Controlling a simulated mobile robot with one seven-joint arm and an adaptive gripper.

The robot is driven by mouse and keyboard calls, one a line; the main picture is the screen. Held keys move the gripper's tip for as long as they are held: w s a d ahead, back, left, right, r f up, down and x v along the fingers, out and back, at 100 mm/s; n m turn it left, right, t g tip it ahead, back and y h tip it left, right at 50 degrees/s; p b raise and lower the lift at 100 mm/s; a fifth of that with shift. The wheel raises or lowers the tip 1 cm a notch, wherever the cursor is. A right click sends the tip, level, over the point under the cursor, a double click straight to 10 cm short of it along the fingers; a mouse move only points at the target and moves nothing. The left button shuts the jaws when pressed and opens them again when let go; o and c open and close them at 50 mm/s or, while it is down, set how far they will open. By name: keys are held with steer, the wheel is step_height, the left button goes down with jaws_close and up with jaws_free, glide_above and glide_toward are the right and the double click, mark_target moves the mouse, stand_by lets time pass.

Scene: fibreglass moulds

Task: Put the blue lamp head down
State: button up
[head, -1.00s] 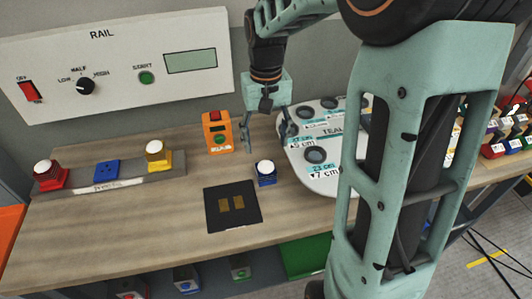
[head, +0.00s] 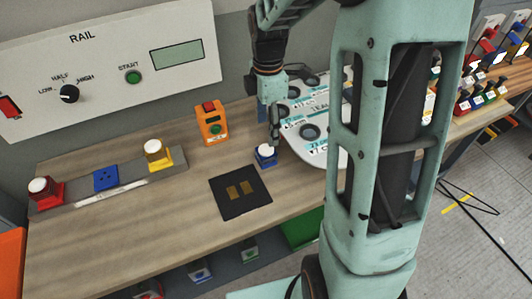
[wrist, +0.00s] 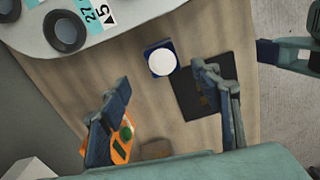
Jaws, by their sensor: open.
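The blue lamp head (head: 266,155), a small blue block with a white round top, stands upright on the wooden bench beside the black mat (head: 230,205). It shows from above in the wrist view (wrist: 162,62), apart from both fingers. My gripper (head: 274,138) is open and empty, just behind and above the lamp head in the head view.
A grey rack (head: 130,183) holds a red lamp, a blue block without a white top and a yellow lamp. An orange box (head: 212,124) with a green button stands behind. The white board (head: 318,150) with round holes lies close right.

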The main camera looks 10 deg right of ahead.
mark_target(266, 148)
steer(key=shift+f+n, duration=0.1)
steer(key=shift+n, duration=0.4)
step_height(266, 148, down, 5)
steer(key=shift+f, duration=0.2)
steer(key=shift+s+a+f+p, duration=0.15)
steer(key=shift+f+p, duration=0.2)
steer(key=shift+f, duration=1)
steer(key=shift+a+f+p, duration=0.1)
steer(key=shift+f+p, duration=0.25)
steer(key=shift+f, duration=0.95)
steer(key=c, duration=1.4)
steer(key=shift+c, duration=0.2)
